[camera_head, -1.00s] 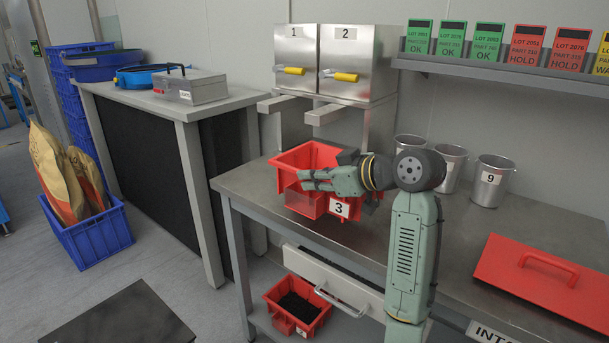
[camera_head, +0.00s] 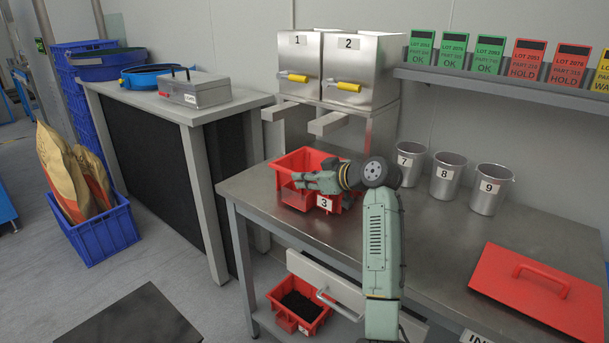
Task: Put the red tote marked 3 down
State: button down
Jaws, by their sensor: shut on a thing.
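The red tote marked 3 (camera_head: 286,166) is at the far left end of the steel table, in front of the two numbered metal boxes. Its white label 3 faces the front. The tote looks roughly level. I cannot tell whether its base touches the table top or is slightly above it. My wrist and fingers hide part of the tote's right side.
The metal boxes marked 1 (camera_head: 298,64) and 2 (camera_head: 349,71) stand behind the tote. Metal buckets 7, 8 (camera_head: 446,177) and 9 stand right of my arm. A red lid (camera_head: 545,293) lies at front right. A second red tote (camera_head: 299,304) sits below. The table middle is clear.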

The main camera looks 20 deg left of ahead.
jog(key=c, duration=1.7)
grip_release()
jog(key=shift+r, duration=0.1)
